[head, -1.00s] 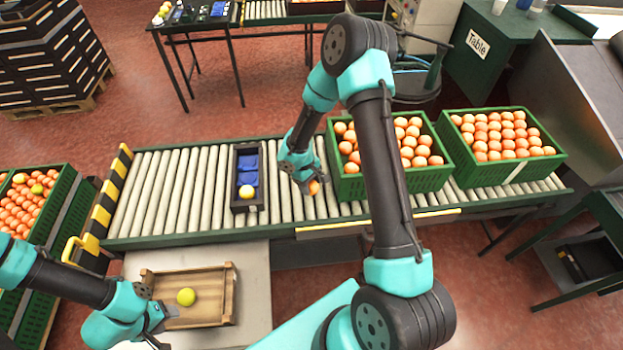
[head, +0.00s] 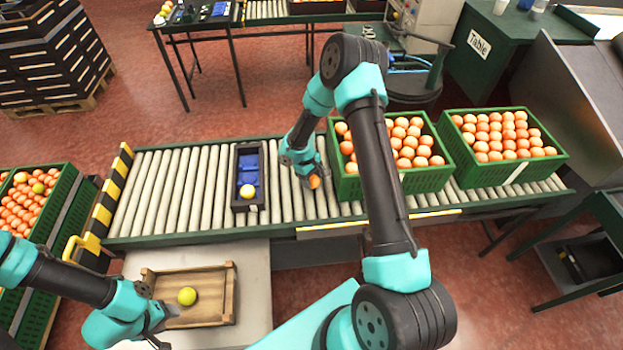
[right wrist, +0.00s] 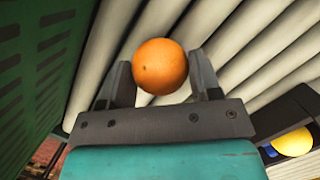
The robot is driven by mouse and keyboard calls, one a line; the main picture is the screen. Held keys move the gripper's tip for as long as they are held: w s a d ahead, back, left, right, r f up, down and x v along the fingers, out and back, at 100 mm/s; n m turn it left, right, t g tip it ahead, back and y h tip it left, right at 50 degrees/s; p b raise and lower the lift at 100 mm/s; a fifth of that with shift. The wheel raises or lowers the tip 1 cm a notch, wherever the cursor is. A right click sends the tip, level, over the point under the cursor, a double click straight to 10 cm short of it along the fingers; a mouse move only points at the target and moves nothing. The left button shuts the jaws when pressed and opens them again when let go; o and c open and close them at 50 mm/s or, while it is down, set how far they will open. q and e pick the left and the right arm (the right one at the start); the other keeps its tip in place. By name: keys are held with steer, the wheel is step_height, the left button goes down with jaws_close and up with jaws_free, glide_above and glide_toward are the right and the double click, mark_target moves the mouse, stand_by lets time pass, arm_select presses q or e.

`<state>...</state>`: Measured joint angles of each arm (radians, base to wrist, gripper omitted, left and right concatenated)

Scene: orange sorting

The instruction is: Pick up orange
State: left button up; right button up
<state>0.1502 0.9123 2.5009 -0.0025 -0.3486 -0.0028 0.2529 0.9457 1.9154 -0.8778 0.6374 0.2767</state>
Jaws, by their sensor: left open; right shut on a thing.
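An orange (right wrist: 160,66) sits between the two fingers of my right gripper (right wrist: 162,84), which is shut on it above the roller conveyor. In the head view the orange (head: 314,182) shows at the tip of my right gripper (head: 311,180), just left of a green crate (head: 390,182) full of oranges. My left gripper (head: 168,328) is open and empty at the right end of the left arm, by the lower left edge of a wooden tray (head: 233,295). A yellow-green fruit (head: 187,296) lies in that tray. The left fingertips are partly cut off or hidden.
A black tray (head: 236,190) with blue compartments and one yellow fruit (head: 248,191) stands on the conveyor (head: 180,200), left of my right gripper. A second full green crate (head: 535,135) stands at the right. Bare rollers lie left of the black tray.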

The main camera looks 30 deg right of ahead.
steer(key=shift+f, duration=0.3)
steer(key=o, duration=0.9)
steer(key=shift+o, duration=0.2)
steer(key=shift+r, duration=0.1)
steer(key=v, duration=1.2)
steer(key=shift+o, duration=0.3)
steer(key=shift+w, duration=0.1)
